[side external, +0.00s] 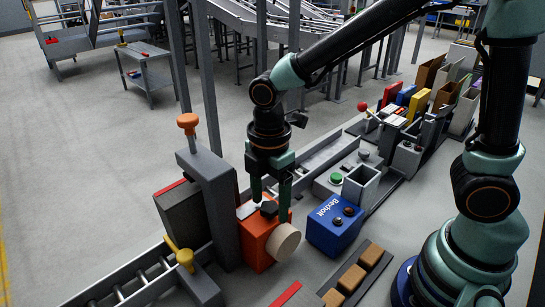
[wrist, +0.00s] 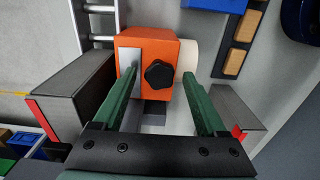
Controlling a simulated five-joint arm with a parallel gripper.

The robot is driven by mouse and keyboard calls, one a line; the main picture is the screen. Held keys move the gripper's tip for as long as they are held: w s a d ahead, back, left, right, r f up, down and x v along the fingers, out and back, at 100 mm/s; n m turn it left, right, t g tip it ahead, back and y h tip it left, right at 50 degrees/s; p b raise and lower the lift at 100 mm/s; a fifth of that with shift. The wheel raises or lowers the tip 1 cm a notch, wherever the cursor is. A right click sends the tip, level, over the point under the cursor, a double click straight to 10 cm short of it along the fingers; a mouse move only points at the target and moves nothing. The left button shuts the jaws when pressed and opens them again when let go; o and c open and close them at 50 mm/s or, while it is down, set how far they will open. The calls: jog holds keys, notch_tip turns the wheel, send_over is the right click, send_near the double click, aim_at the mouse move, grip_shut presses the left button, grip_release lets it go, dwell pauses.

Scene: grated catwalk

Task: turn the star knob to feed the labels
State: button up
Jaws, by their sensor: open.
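The star knob (side external: 269,209) is black and sits on an orange box (side external: 257,240). In the wrist view the knob (wrist: 159,74) faces the camera, near the middle of the orange box (wrist: 150,50). A cream roll (side external: 286,242) is on the box's side, and a pale plate (wrist: 130,58) lies on its other side. My gripper (side external: 270,200) points down at the box. In the wrist view its green fingers (wrist: 160,78) are apart, one on each side of the knob, with visible gaps. Whether the tips are level with the knob is unclear.
A grey upright post with an orange knob (side external: 187,122) stands close left of the box. A blue box (side external: 335,226) stands close to its right. Wooden blocks (side external: 358,272) lie in a dark tray in front. A grey bin (side external: 360,186) and green button (side external: 336,178) are behind.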

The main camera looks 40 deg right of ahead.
grip_shut()
dwell(0.3)
jog(key=m, duration=0.4)
jog(key=shift+m, duration=0.4)
jog(key=m, duration=0.4)
jog(key=shift+m, duration=0.3)
jog(key=m, duration=0.4)
jog(key=shift+m, duration=2.1)
jog(key=shift+r, duration=0.1)
